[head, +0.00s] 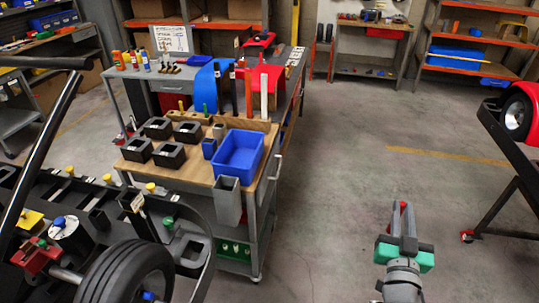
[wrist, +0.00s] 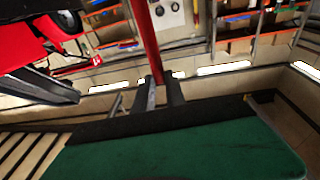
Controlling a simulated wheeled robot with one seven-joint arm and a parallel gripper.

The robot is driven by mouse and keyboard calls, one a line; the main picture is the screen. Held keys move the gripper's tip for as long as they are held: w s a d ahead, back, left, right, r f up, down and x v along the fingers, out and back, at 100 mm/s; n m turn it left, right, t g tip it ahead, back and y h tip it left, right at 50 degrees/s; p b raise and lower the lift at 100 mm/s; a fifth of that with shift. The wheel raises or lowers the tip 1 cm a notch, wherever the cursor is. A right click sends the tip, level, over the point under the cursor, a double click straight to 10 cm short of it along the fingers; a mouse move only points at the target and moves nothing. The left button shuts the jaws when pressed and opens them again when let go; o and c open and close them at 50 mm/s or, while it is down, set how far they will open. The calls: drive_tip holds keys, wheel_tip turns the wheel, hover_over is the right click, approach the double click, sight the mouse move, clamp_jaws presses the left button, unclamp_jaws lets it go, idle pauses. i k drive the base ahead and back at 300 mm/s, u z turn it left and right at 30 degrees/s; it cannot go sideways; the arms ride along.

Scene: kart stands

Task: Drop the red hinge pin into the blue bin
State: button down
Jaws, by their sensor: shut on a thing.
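My gripper (head: 403,222) is at the lower right of the head view, over open floor and well to the right of the cart. Its jaws are shut on the red hinge pin (head: 403,206), whose red end shows between the fingers. In the wrist view the red hinge pin (wrist: 144,40) is a long red rod rising from between the fingertips (wrist: 160,92). The blue bin (head: 238,158) is an open tray on the right part of the wooden-topped cart, left of and beyond my gripper. The inside I can see looks empty.
The cart top (head: 199,173) also holds several black boxes (head: 159,128). A grey open holder (head: 228,200) hangs on its near side. A kart frame with a black wheel (head: 128,272) fills the lower left. Floor between is clear.

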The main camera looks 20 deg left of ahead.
sight(245, 163)
drive_tip(key=u, duration=0.05)
drive_tip(key=i, duration=1.65)
drive_tip(key=u, duration=4.05)
